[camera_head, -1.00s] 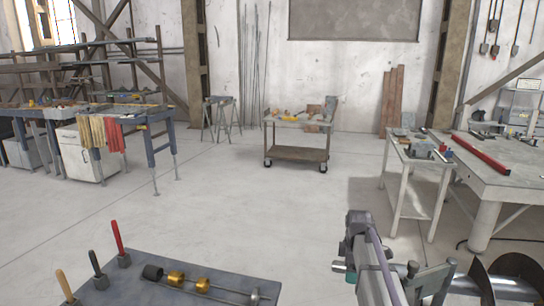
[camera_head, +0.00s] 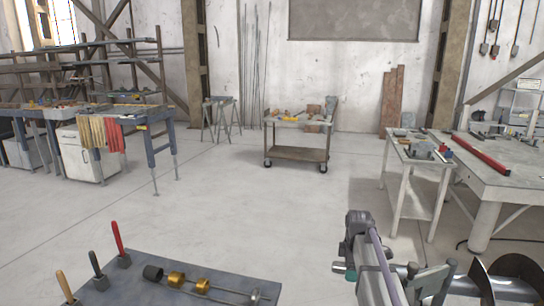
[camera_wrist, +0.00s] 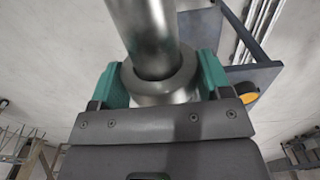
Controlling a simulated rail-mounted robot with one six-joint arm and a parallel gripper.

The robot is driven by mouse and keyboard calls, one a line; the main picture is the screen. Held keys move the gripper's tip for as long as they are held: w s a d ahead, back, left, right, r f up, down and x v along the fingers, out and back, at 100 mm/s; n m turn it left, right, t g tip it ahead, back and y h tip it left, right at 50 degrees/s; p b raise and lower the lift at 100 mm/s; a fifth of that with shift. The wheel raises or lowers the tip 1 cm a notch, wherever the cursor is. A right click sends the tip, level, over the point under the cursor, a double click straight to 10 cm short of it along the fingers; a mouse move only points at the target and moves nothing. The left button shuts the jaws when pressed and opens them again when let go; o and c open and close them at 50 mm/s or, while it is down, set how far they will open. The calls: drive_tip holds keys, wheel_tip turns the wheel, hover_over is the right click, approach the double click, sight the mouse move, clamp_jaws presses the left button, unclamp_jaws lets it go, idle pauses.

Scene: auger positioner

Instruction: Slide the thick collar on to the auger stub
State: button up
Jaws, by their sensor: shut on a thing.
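My gripper (camera_wrist: 160,92) is shut on the thick collar (camera_wrist: 165,90), a pale metal ring between its two teal fingers in the wrist view. The auger stub (camera_wrist: 147,35), a smooth shiny round bar, runs down from the top of that view to the collar's bore. Its end appears to be inside the ring; how deep is hidden. In the head view the auger (camera_head: 515,278) shows dark spiral flights at the lower right, cut off by the frame. My arm partly blocks the stub there, and I cannot make out the collar clearly.
A grey bench (camera_head: 215,266) at the lower left carries a rod with black and brass collars, beside several upright handled tools. A white stand (camera_head: 416,160) and a large table (camera_head: 510,156) are at the right. The middle floor is clear.

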drive_tip(key=shift+s+d, duration=0.1)
drive_tip(key=shift+d, duration=0.2)
drive_tip(key=shift+s+d, duration=0.15)
drive_tip(key=shift+d, duration=0.4)
drive_tip(key=shift+s+d, duration=0.15)
drive_tip(key=shift+d, duration=0.35)
drive_tip(key=shift+d, duration=0.35)
drive_tip(key=shift+s+d, duration=0.25)
drive_tip(key=shift+d, duration=0.45)
drive_tip(key=shift+s+d, duration=0.2)
drive_tip(key=shift+d, duration=0.5)
drive_tip(key=shift+s+d, duration=0.15)
drive_tip(key=shift+d, duration=0.6)
drive_tip(key=o, duration=1.1)
drive_tip(key=shift+c, duration=0.2)
